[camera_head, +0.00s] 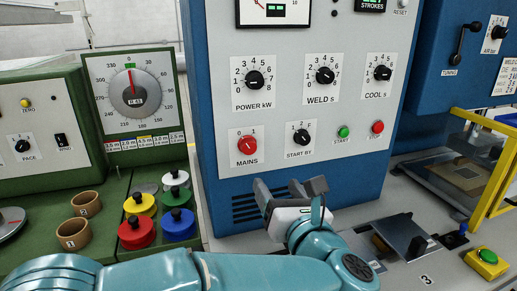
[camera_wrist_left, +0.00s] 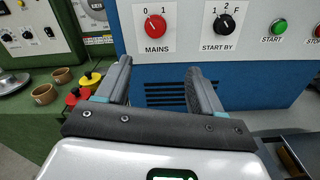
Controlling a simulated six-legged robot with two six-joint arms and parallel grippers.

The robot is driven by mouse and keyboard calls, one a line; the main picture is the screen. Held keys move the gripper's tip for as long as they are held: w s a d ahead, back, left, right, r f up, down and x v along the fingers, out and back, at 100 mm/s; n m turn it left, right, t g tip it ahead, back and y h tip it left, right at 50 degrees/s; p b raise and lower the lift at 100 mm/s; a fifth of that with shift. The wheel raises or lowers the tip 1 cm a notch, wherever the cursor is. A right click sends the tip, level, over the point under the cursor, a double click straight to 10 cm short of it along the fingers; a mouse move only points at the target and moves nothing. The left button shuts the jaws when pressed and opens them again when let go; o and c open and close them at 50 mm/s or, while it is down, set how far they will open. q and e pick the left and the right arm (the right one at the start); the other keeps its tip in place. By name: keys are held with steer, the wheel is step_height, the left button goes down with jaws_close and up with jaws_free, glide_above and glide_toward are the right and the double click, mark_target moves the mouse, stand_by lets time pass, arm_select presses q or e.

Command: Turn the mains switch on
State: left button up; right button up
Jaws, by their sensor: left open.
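The mains switch (camera_head: 247,145) is a round red knob on a white plate marked 0 and 1, low on the left of the blue cabinet's grey panel. Its white pointer line is tilted toward the 0 side. It also shows in the left wrist view (camera_wrist_left: 155,26), above and between the fingers. My left gripper (camera_head: 280,187) is open and empty, in front of the cabinet, below and a little right of the mains switch, apart from it. In the left wrist view the two dark fingers (camera_wrist_left: 158,82) point toward the cabinet. My right gripper is not in view.
The black START BY knob (camera_head: 301,137) is right of the mains switch, then the green start button (camera_head: 343,132) and red stop button (camera_head: 377,127). Coloured knobbed weights (camera_head: 137,232) and brown cups (camera_head: 74,233) stand left. A yellow frame (camera_head: 490,150) stands right.

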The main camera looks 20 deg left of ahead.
arm_select(q)
steer(key=a+r, duration=0.1)
steer(key=a, duration=0.1)
steer(key=p, duration=0.3)
glide_toward(250, 150)
steer(key=w, duration=0.2)
steer(key=w+a, duration=0.1)
steer(key=a+p, duration=0.1)
steer(key=w+a, duration=0.1)
steer(key=a, duration=0.1)
steer(key=shift+w+r+p, duration=0.25)
steer(key=shift+w+p, duration=0.05)
steer(key=shift+p, duration=0.1)
steer(key=w, duration=0.2)
steer(key=shift+w+a+f+p, duration=0.3)
steer(key=shift+w+a, duration=0.1)
steer(key=shift+s+a+r, duration=0.15)
steer(key=shift+s, duration=0.1)
steer(key=shift+w, duration=0.25)
steer(key=c, duration=1.1)
